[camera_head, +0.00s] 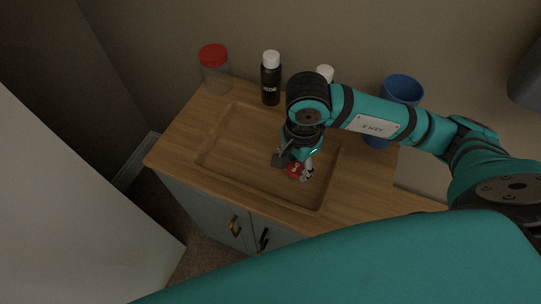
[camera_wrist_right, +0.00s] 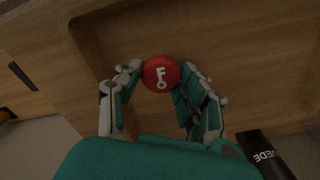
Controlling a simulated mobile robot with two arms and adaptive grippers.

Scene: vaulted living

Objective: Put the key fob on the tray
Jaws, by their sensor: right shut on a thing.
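The key fob (camera_head: 294,170) is a round red disc with a white key mark. It also shows in the right wrist view (camera_wrist_right: 161,73), between the two fingertips. My right gripper (camera_head: 297,167) is shut on it, and in the right wrist view its fingers (camera_wrist_right: 160,80) touch the disc from both sides. The tray (camera_head: 229,172) is a shallow wooden tray with a raised rim on the cabinet top. The gripper and fob are over the tray's right part; I cannot tell whether the fob touches the tray floor. My left gripper is not in view.
Behind the tray stand a clear jar with a red lid (camera_head: 214,70), a black bottle with a white cap (camera_head: 271,80), another white-capped item (camera_head: 325,73) partly hidden by my arm, and a blue cup (camera_head: 401,89). The tray's left part is empty.

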